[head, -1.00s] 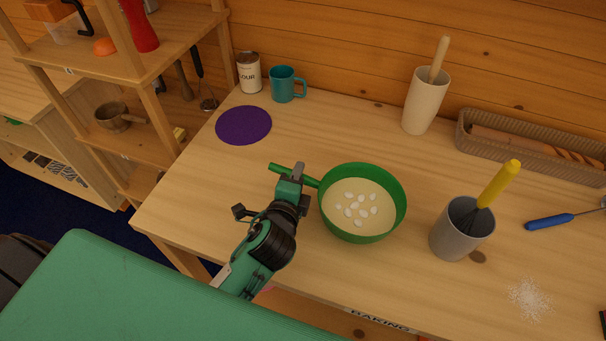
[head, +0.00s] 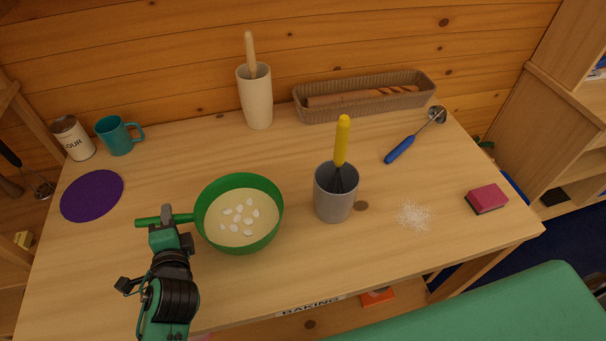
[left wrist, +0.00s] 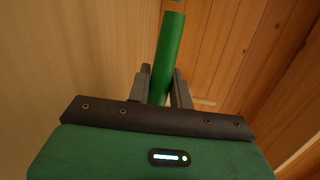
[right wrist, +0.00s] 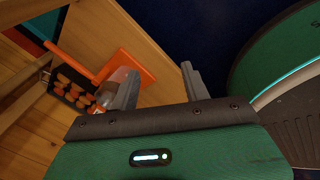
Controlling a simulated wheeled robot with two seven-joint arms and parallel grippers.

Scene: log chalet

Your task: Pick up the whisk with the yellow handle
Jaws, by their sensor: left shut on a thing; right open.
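The whisk with the yellow handle (head: 342,141) stands in a grey cup (head: 334,205) right of the green bowl, its handle up and leaning slightly. Its wires are mostly hidden inside the cup. My left gripper (head: 166,221) is shut on the handle of the green bowl (head: 276,225), which holds pale batter with white bits. The green handle also shows between the fingers in the left wrist view (left wrist: 168,60). My right gripper (right wrist: 160,88) is open and empty in the right wrist view, low beside orange items; it does not show in the head view.
A blue-handled ladle (head: 400,149), a pink sponge (head: 486,198) and spilled white powder (head: 413,215) lie to the right. A basket (head: 420,91) and a tall beige crock (head: 258,105) stand at the back. A teal mug (head: 117,138), flour can (head: 74,140) and purple mat (head: 92,196) are at left.

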